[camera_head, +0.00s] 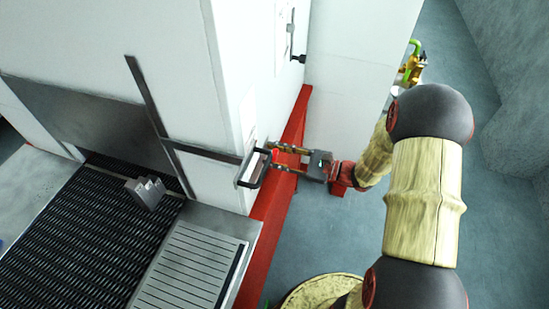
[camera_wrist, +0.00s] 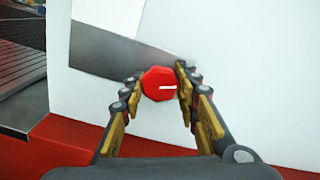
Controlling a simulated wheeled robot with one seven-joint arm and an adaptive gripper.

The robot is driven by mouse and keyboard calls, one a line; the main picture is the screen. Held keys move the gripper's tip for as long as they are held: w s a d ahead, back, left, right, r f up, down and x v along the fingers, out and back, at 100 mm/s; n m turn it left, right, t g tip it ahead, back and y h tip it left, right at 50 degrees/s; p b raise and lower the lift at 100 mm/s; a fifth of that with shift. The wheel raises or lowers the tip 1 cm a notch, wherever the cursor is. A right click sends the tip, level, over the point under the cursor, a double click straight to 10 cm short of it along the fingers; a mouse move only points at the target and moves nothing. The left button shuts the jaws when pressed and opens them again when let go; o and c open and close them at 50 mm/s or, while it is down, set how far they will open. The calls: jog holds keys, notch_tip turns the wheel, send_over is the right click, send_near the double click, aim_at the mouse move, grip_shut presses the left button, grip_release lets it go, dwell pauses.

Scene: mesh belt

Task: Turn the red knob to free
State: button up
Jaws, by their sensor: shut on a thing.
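The red knob (camera_wrist: 158,84) sits on the white side panel of the machine. In the wrist view it is a red many-sided disc with a white line mark that points to the right. My gripper (camera_wrist: 157,82) has its two tan-padded fingers on either side of the knob, closed on it. In the head view my gripper (camera_head: 272,151) reaches the panel from the right, and a small red part of the knob (camera_head: 275,155) shows between the fingers. No lettering around the knob can be read.
A red base beam (camera_head: 270,222) runs below the panel. The dark mesh belt (camera_head: 65,235) with a grey toothed block (camera_head: 146,192) lies at left. Open floor (camera_head: 325,235) lies at right.

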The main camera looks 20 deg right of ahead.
jog(key=n+b, duration=0.1)
jog(key=n, duration=0.1)
jog(key=n+b, duration=0.1)
jog(key=shift+f+n+b, duration=0.2)
jog(key=shift+n+b, duration=0.15)
jog(key=shift+n, duration=0.05)
jog(key=n+b, duration=0.3)
jog(key=shift+n+b, duration=0.3)
jog(key=n+b, duration=0.4)
jog(key=b, duration=0.1)
jog(key=shift+r+n+b, duration=0.15)
jog(key=shift+n+b, duration=0.95)
jog(key=shift+b, duration=0.1)
jog(key=o, duration=1.2)
jog(key=shift+r, duration=0.1)
jog(key=v, duration=1.2)
jog(key=shift+w, duration=0.1)
